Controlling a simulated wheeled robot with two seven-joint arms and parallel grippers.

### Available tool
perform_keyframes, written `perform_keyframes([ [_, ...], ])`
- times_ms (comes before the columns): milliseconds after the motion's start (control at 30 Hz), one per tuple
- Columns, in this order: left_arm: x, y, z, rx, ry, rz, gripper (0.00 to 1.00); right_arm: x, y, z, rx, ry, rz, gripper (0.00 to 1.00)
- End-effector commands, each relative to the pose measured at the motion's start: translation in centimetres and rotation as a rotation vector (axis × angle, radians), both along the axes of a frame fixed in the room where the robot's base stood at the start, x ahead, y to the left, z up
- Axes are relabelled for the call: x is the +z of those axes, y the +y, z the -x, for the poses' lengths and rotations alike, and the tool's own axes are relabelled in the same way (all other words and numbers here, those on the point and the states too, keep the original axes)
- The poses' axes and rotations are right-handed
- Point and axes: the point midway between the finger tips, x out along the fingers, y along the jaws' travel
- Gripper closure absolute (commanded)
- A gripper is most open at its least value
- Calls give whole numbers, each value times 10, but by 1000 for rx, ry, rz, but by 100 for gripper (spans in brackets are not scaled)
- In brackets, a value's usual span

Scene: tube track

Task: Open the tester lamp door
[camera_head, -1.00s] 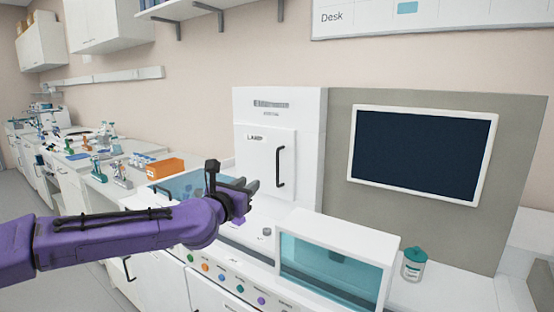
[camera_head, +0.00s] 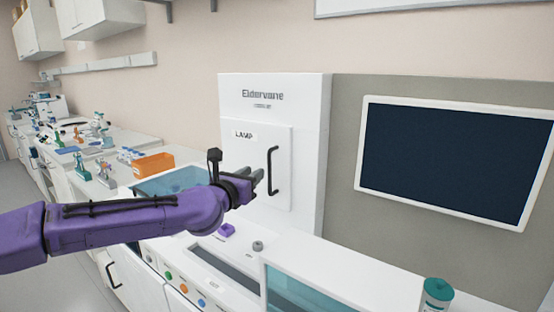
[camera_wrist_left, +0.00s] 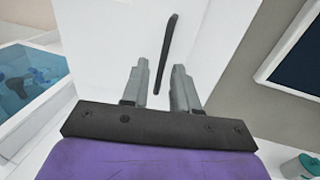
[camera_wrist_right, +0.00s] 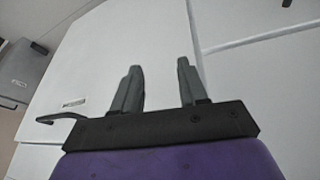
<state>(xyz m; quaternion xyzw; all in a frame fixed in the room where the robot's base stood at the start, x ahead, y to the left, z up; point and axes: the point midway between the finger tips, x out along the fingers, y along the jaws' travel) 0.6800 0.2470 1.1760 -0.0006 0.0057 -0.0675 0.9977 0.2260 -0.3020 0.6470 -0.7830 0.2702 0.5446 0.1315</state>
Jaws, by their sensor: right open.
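The white tester lamp door (camera_head: 255,150), labelled LAMP, is shut, flush in the tall white unit. Its dark vertical handle (camera_head: 273,170) is on the door's right side. My left gripper (camera_head: 259,178) is in front of the door, just left of the handle in the head view. In the left wrist view, its two grey fingers (camera_wrist_left: 161,66) are apart, and the handle (camera_wrist_left: 166,50) shows in line with the gap; whether it lies between them or beyond is unclear. My right gripper (camera_wrist_right: 157,66) is open and empty, facing white cabinet fronts; it is outside the head view.
A dark screen (camera_head: 452,160) stands right of the unit. A teal-windowed box (camera_head: 310,292) and a teal-lidded jar (camera_head: 436,295) are in front. A blue-covered tray (camera_head: 170,185) and an orange box (camera_head: 153,166) lie left. A cabinet handle (camera_wrist_right: 62,118) is near my right gripper.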

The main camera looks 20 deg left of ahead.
Motion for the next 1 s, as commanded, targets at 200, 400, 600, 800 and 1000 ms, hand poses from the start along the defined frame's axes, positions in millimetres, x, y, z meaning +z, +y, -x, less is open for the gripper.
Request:
perform_keyframes([
  [200, 3, -19, -44, -18, 2, -5, 71, 17, 0, 1, 0, 2, 0, 57],
  [400, 1, -28, -87, -22, 2, -4, 71, 30, 0, 0, 0, 1, 0, 57],
  [600, 0, -28, -104, -18, 1, -1, 71, 34, 0, 0, 0, 1, 0, 57],
  [800, -1, -27, -105, -18, 1, -1, 71, 34, 0, 0, 0, 2, 0, 57],
  [1000, -1, -27, -105, -18, 1, -1, 100, 34, 0, 0, 1, 1, 0, 57],
])
